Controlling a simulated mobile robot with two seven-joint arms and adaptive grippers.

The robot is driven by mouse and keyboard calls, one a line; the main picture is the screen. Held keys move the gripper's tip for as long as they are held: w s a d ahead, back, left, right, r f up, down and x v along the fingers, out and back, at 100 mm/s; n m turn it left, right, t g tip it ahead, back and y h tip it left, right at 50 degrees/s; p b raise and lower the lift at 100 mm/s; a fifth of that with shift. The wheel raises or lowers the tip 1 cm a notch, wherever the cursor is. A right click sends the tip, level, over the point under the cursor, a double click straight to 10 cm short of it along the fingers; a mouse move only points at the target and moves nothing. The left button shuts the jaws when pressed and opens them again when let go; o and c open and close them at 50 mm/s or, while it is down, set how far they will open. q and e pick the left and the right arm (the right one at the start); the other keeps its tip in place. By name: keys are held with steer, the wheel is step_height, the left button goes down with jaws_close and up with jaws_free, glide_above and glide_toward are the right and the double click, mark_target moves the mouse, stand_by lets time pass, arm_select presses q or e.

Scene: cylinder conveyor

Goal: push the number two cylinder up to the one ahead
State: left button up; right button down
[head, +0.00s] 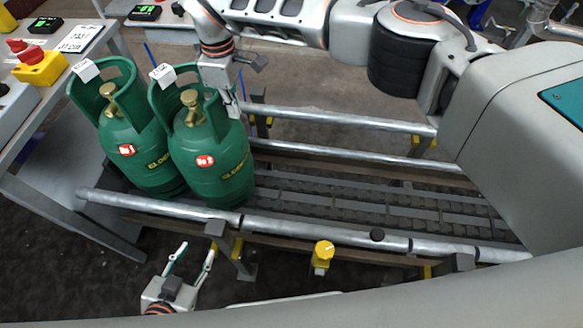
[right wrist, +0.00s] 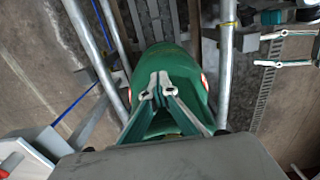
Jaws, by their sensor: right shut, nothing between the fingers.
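Two green gas cylinders stand upright on the conveyor (head: 300,195) at its left end. The front cylinder (head: 130,160) is at the left. The number two cylinder (head: 215,175) is right beside it, its body overlapping the front one in the head view; whether they touch I cannot tell. My right gripper (head: 232,104) is shut and empty, at the right side of the number two cylinder's collar. In the right wrist view its closed fingers (right wrist: 158,90) lie over the green cylinder top (right wrist: 158,60); contact is unclear. My left gripper (head: 192,255) is open and empty, below the near rail.
Metal rails (head: 330,233) run along both sides of the conveyor. A table with a red-and-yellow button box (head: 38,68) stands at the left. The conveyor right of the cylinders is clear.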

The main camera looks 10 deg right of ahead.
arm_select(q)
steer(key=shift+w+r+p, duration=0.3)
steer(key=shift+r, duration=0.3)
steer(key=shift+w+r+p, duration=0.3)
steer(key=shift+r, duration=0.25)
arm_select(e)
steer(key=shift+s+d+r, duration=0.1)
steer(key=shift+d+r, duration=0.1)
steer(key=shift+d, duration=0.05)
arm_select(q)
steer(key=shift+s, duration=0.1)
arm_select(e)
steer(key=shift+d+f, duration=0.1)
steer(key=shift+d, duration=0.1)
arm_select(q)
steer(key=shift+r, duration=0.1)
arm_select(e)
steer(key=shift+s, duration=0.1)
arm_select(q)
steer(key=w+r+t+p, duration=0.1)
steer(key=w+r+p, duration=0.2)
steer(key=r, duration=0.4)
steer(key=shift+r+t+p, duration=0.3)
steer(key=shift+r+p, duration=0.05)
steer(key=shift+p, duration=0.55)
arm_select(e)
step_height(320, 180, up, 11)
steer(key=shift+f, duration=0.1)
